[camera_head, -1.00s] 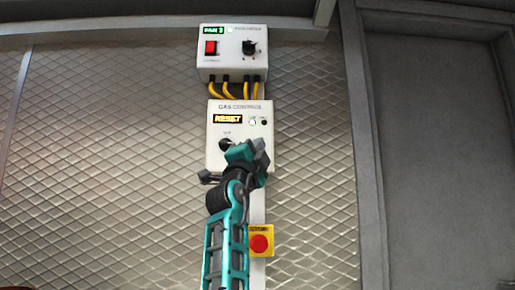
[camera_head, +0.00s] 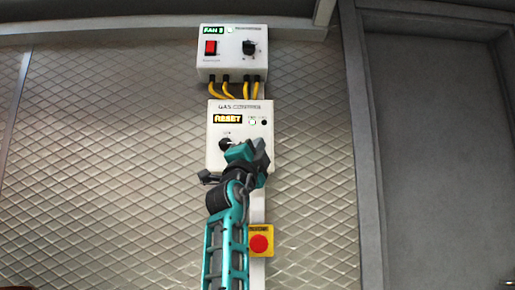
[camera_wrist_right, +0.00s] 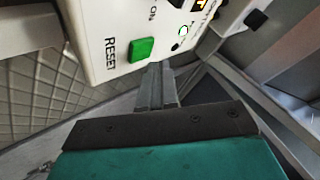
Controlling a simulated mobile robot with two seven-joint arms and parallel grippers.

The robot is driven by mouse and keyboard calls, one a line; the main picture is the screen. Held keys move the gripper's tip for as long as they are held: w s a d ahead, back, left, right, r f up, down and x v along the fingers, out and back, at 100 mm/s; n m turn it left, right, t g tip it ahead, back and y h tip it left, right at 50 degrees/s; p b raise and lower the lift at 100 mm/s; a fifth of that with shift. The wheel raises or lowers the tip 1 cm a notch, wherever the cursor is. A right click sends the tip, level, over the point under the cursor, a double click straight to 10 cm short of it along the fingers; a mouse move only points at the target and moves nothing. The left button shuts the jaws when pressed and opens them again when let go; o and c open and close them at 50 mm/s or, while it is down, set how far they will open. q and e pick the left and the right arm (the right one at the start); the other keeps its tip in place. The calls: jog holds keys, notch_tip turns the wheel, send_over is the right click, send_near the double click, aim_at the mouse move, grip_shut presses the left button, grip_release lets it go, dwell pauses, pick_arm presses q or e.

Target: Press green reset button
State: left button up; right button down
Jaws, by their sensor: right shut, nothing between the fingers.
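The green reset button (camera_wrist_right: 141,49) is a square button on the white gas control box, beside the printed word RESET, in the right wrist view. In the head view my right gripper hides it. The gas control box (camera_head: 216,135) hangs on the wall with a lit yellow RESET display (camera_head: 228,119). My right gripper (camera_head: 251,155) is in front of the box's lower part. In the right wrist view its fingers (camera_wrist_right: 157,84) are shut and empty, with the tips close to the button's lower right corner. I cannot tell if they touch it. My left gripper is not in view.
A fan box (camera_head: 231,53) with a red switch is above, joined by yellow cables (camera_head: 228,89). A black knob (camera_head: 226,144) is left of my gripper on the gas box. A red emergency button (camera_head: 261,243) on a yellow plate is below, right of my forearm.

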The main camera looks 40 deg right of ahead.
jog(key=shift+w+d, duration=0.1)
dwell(0.3)
jog(key=shift+w+d, duration=0.2)
jog(key=shift+w+d, duration=0.25)
jog(key=shift+w, duration=0.1)
dwell(0.8)
dwell(0.3)
jog(key=shift+s+a+b, duration=0.3)
jog(key=shift+s+a, duration=0.25)
jog(key=shift+s, duration=0.05)
jog(key=shift+s+a+b, duration=0.45)
jog(key=shift+s+a, duration=0.35)
jog(key=shift+s, duration=0.2)
jog(key=shift+s+a+b, duration=0.4)
jog(key=shift+s+a, duration=0.4)
jog(key=shift+s, duration=0.15)
